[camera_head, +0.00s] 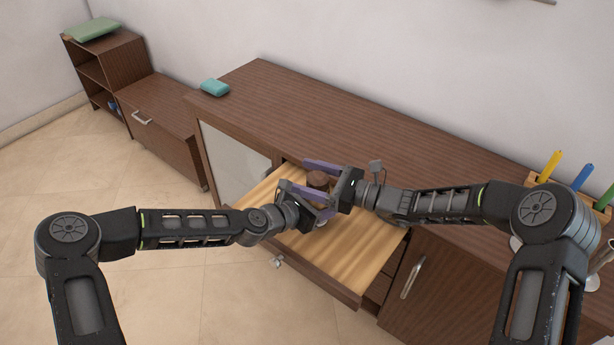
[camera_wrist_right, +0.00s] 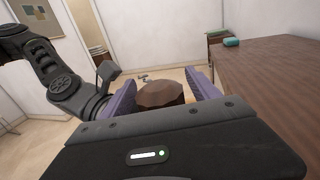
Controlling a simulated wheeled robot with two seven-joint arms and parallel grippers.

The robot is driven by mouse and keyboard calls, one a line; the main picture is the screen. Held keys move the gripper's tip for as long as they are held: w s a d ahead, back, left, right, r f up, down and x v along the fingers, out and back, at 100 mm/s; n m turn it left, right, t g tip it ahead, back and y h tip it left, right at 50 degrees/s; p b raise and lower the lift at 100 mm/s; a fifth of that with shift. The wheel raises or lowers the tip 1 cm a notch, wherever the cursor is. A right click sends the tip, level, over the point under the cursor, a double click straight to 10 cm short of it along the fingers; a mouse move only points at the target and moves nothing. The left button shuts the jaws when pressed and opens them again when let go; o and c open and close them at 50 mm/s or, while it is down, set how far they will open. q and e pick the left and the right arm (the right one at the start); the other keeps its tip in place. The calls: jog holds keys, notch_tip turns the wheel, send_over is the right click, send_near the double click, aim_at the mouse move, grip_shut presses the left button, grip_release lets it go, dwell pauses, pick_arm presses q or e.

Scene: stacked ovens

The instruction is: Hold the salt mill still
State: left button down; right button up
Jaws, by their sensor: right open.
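The salt mill shows as a dark brown, faceted knob (camera_head: 318,179) above the open drawer in the head view. Its lower part is mostly hidden by the grippers. In the right wrist view its brown top (camera_wrist_right: 162,95) sits between my right gripper's purple fingers. My right gripper (camera_head: 324,182) is open around the mill's top from the right. I cannot tell whether its fingers touch the mill. My left gripper (camera_head: 312,200) reaches in from the left, close against the mill and the right gripper. The overlap hides whether its jaws are shut on the mill.
The open drawer (camera_head: 362,245) lies under both grippers, pulled out from the brown cabinet (camera_head: 400,150). A teal box (camera_head: 214,88) sits at the counter's far left end. A holder with colourful-handled utensils (camera_head: 545,182) stands at the right. The middle of the counter is clear.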

jog(key=shift+c, duration=0.2)
jog(key=c, duration=1.3)
jog(key=shift+w+d+m+t, duration=0.1)
jog(key=shift+m+t, duration=0.4)
jog(key=shift+t, duration=0.1)
jog(key=m+t+h, duration=0.2)
jog(key=t, duration=0.1)
jog(key=m+t+h, duration=0.1)
jog(key=t, duration=0.1)
jog(key=shift+w+d+r+m+h, duration=0.1)
jog(key=shift+w+m+h, duration=0.2)
jog(key=shift+h, duration=0.1)
jog(key=shift+w+d+m+t+h, duration=0.15)
jog(key=shift+d+m+t+h, duration=0.05)
jog(key=shift+m+t+h, duration=0.8)
